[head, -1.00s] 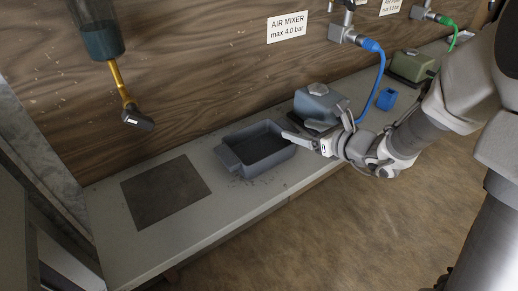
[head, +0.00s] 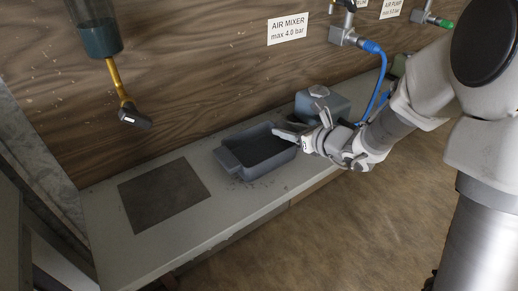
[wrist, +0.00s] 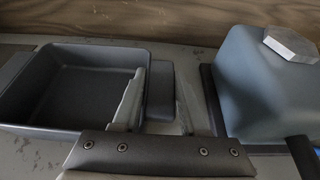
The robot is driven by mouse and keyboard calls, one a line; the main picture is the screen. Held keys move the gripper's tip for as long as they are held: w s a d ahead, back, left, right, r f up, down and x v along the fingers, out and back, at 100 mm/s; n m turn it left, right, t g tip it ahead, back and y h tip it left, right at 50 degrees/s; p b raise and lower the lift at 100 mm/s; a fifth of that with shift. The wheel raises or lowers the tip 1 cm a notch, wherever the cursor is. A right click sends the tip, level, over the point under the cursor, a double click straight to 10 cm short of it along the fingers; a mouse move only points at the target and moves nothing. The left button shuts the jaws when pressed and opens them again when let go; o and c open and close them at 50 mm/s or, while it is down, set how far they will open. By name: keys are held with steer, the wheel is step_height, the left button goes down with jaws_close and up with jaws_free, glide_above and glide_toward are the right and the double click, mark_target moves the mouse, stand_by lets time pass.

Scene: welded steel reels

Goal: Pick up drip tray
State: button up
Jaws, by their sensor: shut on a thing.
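The drip tray (head: 262,168) is a dark grey, shallow rectangular tray with a tab at its left end. It lies on the bench, and its inside looks empty. In the wrist view, the tray (wrist: 85,98) fills the left side, with a second tab (wrist: 160,92) at its right end. My gripper (head: 300,128) is at the tray's right end. In the wrist view, my gripper (wrist: 160,90) has one finger inside the right wall and the other beyond the tab, shut on that end. The finger tips' exact contact is hard to see.
A blue-grey box unit (head: 322,103) with a pale knob stands just right of my gripper, with a blue hose (head: 381,75) behind it. A dark square plate (head: 163,195) lies left of the tray. A yellow spout with a black nozzle (head: 133,115) hangs above the bench.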

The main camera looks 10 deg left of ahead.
jaws_close()
steer(key=shift+r, duration=0.1)
